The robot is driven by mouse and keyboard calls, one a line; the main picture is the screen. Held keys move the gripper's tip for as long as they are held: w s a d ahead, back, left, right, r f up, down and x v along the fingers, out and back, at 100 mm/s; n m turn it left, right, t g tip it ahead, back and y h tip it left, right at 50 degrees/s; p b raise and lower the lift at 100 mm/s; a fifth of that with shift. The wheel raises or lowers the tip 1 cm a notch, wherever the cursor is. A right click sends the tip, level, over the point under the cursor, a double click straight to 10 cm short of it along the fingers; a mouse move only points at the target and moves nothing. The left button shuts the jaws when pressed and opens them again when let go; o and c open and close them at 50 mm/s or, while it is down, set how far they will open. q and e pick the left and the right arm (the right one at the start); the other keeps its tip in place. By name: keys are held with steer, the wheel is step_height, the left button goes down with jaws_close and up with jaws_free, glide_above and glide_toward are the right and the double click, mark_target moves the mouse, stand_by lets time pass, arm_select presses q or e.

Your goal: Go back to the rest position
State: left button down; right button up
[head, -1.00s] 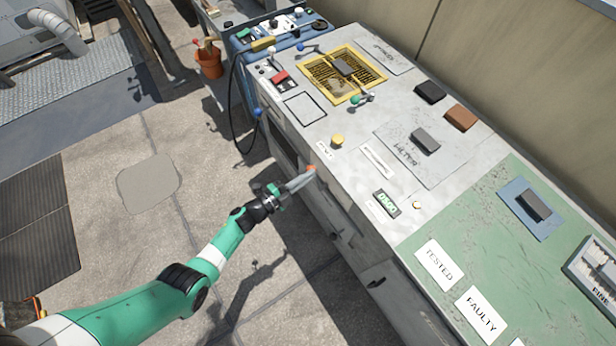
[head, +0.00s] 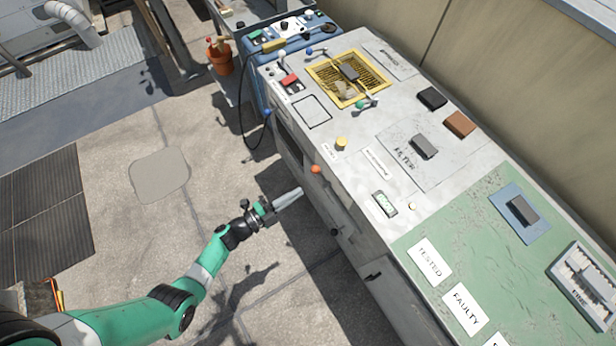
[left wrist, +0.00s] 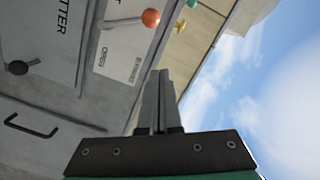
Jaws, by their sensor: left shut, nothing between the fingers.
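My left gripper (head: 289,198) is shut and empty. In the head view it hangs in the air over the concrete floor, beside the front of the grey bench (head: 352,212), pointing right toward it. In the left wrist view the closed fingers (left wrist: 157,100) point up the picture, with the bench front on the left and sky on the right. An orange knob (head: 316,169) on the bench's front edge lies just beyond the fingertips in the head view; it also shows in the left wrist view (left wrist: 150,18). They look apart. My right gripper is not in view.
The bench top holds a yellow grid tray (head: 357,100), dark blocks, a brown block (head: 459,124) and a green section with white TESTED (head: 428,262) and FAULTY labels. A terracotta pot (head: 221,62) stands on the floor. Open floor lies left of the bench.

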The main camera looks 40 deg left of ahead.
arm_select(q)
steer(key=shift+v, duration=1.1)
steer(key=shift+d, duration=0.2)
